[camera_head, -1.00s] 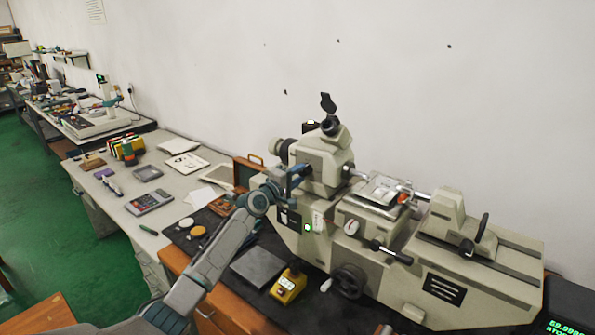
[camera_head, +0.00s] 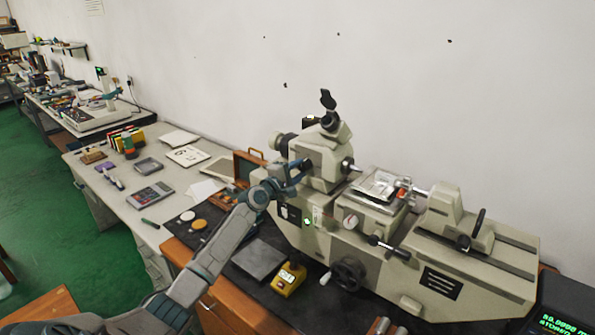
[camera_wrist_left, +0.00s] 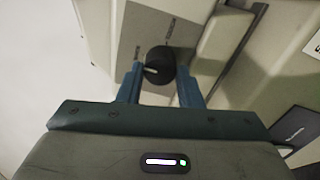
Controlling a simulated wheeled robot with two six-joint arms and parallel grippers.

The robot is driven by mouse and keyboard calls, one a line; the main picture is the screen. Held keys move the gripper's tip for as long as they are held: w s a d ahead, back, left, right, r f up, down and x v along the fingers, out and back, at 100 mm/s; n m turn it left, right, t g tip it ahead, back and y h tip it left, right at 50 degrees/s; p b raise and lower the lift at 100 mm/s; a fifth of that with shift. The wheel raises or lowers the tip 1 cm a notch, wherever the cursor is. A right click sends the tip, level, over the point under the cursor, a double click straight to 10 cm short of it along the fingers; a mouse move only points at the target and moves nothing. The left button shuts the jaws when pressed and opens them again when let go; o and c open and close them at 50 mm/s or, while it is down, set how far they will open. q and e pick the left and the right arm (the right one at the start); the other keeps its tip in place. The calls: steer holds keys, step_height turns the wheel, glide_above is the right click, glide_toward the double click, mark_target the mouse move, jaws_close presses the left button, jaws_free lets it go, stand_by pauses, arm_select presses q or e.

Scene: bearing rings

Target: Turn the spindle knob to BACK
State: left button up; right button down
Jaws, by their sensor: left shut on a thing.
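The spindle knob is a round black knob (camera_wrist_left: 158,66) with a pale pointer line, on a grey label plate (camera_wrist_left: 190,22) of the machine. In the left wrist view it sits between the two blue fingers of my left gripper (camera_wrist_left: 160,80), which is shut on it. The small print on the plate cannot be read. In the head view my left gripper (camera_head: 296,178) reaches the front of the machine's headstock (camera_head: 318,160) and hides the knob. My right gripper is not in view.
The beige measuring machine (camera_head: 400,255) fills the right of the bench. A yellow block (camera_head: 288,280) and a dark grey plate (camera_head: 258,258) lie on the black mat before it.

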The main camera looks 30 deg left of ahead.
arm_select(q)
steer(key=o, duration=1)
steer(key=shift+c, duration=0.2)
steer(key=shift+s, duration=0.1)
steer(key=s, duration=1)
steer(key=shift+s+a+f, duration=0.25)
steer(key=shift+a, duration=0.15)
